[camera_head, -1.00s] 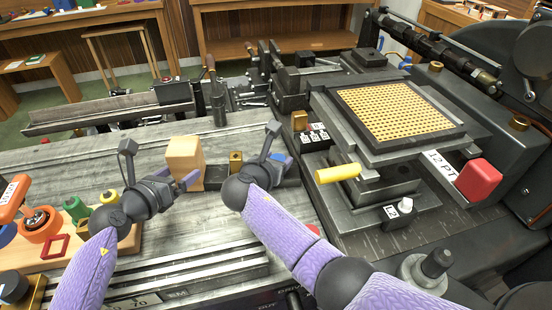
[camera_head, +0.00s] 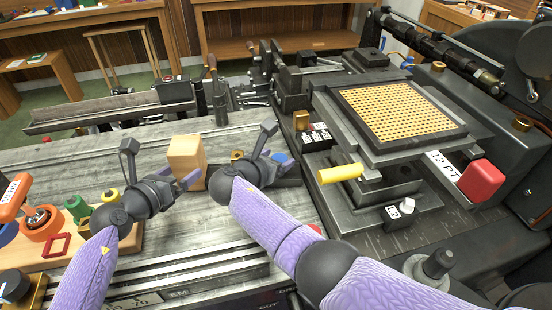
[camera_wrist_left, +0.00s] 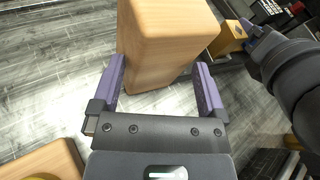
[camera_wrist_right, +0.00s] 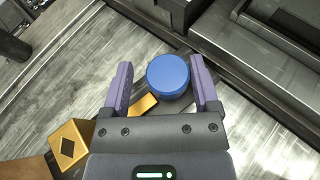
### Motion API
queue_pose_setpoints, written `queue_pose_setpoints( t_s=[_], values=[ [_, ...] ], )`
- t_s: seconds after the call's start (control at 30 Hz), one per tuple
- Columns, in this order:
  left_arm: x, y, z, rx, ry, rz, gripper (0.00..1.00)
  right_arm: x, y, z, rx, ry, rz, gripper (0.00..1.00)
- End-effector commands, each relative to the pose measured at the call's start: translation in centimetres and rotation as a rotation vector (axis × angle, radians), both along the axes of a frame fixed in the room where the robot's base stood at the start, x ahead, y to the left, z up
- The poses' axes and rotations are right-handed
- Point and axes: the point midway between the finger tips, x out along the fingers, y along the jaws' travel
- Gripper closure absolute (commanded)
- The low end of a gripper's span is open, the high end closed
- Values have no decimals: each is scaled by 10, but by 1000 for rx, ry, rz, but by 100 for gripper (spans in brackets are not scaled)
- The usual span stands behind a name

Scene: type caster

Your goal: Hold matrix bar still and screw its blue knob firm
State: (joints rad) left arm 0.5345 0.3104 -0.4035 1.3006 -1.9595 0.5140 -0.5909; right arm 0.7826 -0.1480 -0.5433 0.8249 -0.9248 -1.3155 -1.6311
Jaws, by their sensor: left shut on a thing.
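The wooden block (camera_head: 185,158) of the matrix bar stands upright on the grey bed. My left gripper (camera_head: 186,181) is shut on this block. In the left wrist view, the block (camera_wrist_left: 170,45) rises between the two purple fingers. The blue knob (camera_head: 280,158) is at the bar's right end, partly covered by my right gripper (camera_head: 277,165). In the right wrist view, the knob (camera_wrist_right: 168,76) lies between the open fingers, with a gap on each side. A brass piece (camera_wrist_right: 70,145) shows at lower left there. Much of the bar is hidden.
A yellow handle (camera_head: 340,173) and a red block (camera_head: 480,182) stick out from the machine at the right. A wooden board (camera_head: 130,238) with coloured parts lies at the left. The bed behind the wooden block is mostly clear.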

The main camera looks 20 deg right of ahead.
Motion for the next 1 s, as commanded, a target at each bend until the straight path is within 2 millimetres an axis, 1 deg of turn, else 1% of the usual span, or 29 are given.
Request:
queue_pose_setpoints(
  t_s=[0.03, 0.27, 0.37, 0.47, 0.6, 0.73, 0.83, 1.0],
  values=[
    [-2, -6, -1, -9, 7, -14, 68, 0, -1, 0, -1, 1, -2, 10],
    [-2, -6, -1, -8, 8, -13, 68, -1, -2, -1, -3, 3, -5, 10],
    [-2, -6, -1, -8, 8, -13, 68, -4, 2, 1, -3, 2, -4, 10],
    [-2, -6, -1, -8, 8, -13, 68, -15, 16, 8, -2, 0, -3, 10],
    [-2, -6, -2, -8, 8, -13, 68, -41, 46, 23, -2, 0, -1, 10],
    [-2, -6, -2, -8, 8, -13, 68, -61, 68, 36, -3, 1, -1, 10],
    [-2, -6, -2, -8, 8, -13, 68, -71, 80, 42, -5, 1, 0, 10],
    [-2, -6, -2, -8, 10, -13, 68, -76, 86, 45, -6, 2, -3, 10]
  ],
)
